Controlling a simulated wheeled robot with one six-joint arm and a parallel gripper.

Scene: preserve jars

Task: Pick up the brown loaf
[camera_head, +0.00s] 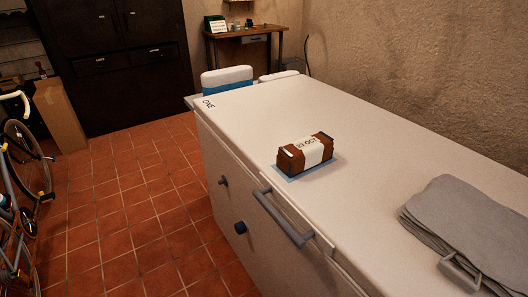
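The brown loaf (292,159) lies on top of a long white chest (390,145), near its front edge and above the grey handle. It is a brown block with a white paper band (313,150) around its middle, marked with dark lettering that looks like a date. A thin blue piece (323,169) shows under and around its base. My gripper is not in this view, and nothing touches the loaf from above.
A grey folded cloth (470,225) lies on the chest's right end. A grey handle (283,219) juts from its front. White and blue containers (228,82) stand at its far end. A bicycle (22,180) and cardboard box (60,115) are at left. Tiled floor between is clear.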

